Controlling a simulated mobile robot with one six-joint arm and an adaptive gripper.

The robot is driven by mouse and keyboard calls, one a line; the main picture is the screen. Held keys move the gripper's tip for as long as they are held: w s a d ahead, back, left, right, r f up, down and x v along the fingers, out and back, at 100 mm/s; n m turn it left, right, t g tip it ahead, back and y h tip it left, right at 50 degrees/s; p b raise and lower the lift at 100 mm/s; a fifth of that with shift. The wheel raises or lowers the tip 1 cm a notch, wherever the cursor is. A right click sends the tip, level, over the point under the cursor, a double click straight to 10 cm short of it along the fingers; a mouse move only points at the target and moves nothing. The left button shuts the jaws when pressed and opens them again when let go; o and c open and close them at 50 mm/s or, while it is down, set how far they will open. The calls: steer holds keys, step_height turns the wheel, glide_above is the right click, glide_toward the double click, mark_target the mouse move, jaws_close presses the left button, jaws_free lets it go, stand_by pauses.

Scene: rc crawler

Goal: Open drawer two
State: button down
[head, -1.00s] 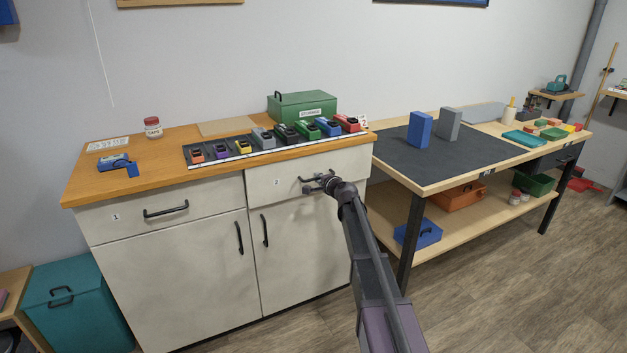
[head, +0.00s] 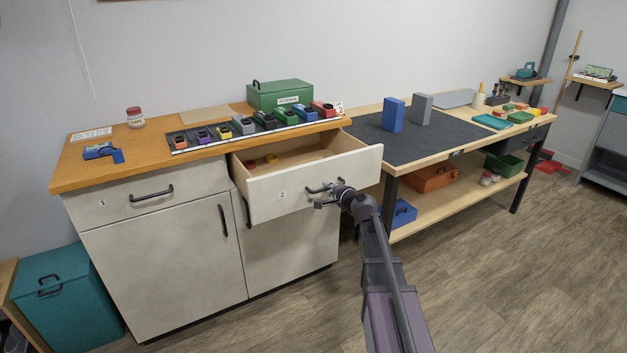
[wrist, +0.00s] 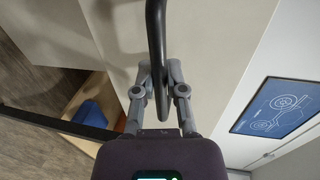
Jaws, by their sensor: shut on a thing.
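Drawer two (head: 285,196), a cream front marked "2", stands well out from the cabinet under the wooden counter. My gripper (head: 325,194) is at the drawer's dark bar handle on the right part of the front. In the wrist view the fingers (wrist: 158,90) are shut on the black handle (wrist: 156,40). The handle's far end runs out of that view at the top.
Drawer one (head: 145,203) is closed at the left, above a cabinet door. A workbench (head: 450,150) stands close to the right of the drawer. The floor (head: 480,290) in front is clear.

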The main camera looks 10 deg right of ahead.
steer(key=v, duration=0.2)
steer(key=f+v, duration=0.1)
steer(key=v, duration=0.2)
steer(key=shift+s+d, duration=0.3)
steer(key=shift+s, duration=0.05)
steer(key=c, duration=0.7)
jaws_free()
steer(key=shift+s+a+f, duration=0.1)
